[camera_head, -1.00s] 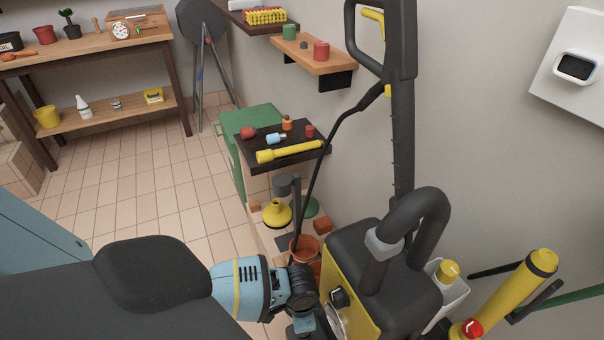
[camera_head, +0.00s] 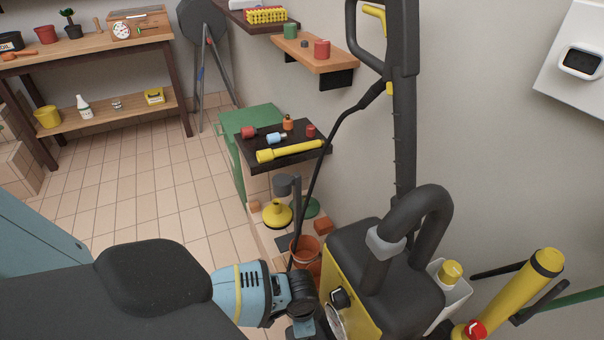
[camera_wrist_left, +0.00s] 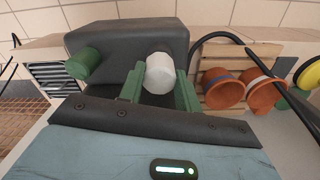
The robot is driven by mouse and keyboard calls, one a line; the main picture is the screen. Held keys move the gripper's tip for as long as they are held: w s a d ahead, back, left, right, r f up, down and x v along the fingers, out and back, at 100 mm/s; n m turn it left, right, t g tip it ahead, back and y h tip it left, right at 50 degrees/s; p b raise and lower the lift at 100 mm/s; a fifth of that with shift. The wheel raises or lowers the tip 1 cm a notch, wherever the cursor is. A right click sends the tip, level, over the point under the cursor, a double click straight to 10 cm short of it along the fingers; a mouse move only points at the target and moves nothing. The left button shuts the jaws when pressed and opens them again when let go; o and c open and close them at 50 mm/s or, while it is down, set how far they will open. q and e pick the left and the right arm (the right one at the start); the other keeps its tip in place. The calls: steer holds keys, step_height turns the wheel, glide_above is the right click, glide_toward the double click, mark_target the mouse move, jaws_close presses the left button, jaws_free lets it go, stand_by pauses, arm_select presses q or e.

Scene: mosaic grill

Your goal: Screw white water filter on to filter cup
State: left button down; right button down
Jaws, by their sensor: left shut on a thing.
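In the left wrist view, my left gripper (camera_wrist_left: 160,90) has two green fingers, closed around a white cylinder with a rounded end, which looks like the white water filter (camera_wrist_left: 160,73). The white cylinder is in front of a dark grey body (camera_wrist_left: 125,38); I cannot tell whether they touch. A green cylinder (camera_wrist_left: 84,63) sticks out at the left of that dark body. I cannot make out the filter cup for certain. In the head view my left arm's blue wrist reaches to the yellow and black machine, and its fingers are hidden. My right gripper is not in view.
The yellow and black machine (camera_head: 383,265) with its thick hose stands close beside my left wrist. Orange pots (camera_wrist_left: 265,97) are to the right in the wrist view. A small dark shelf (camera_head: 290,165) holds a yellow torch (camera_head: 290,151). The tiled floor (camera_head: 130,185) on the left is clear.

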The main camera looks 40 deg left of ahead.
arm_select(q)
steer(key=shift+f, duration=0.15)
steer(key=c, duration=0.9)
jaws_free()
step_height(320, 180, up, 7)
steer(key=shift+r+p, duration=0.2)
steer(key=shift+p, duration=0.85)
steer(key=shift+r, duration=0.3)
steer(key=shift+c, duration=0.5)
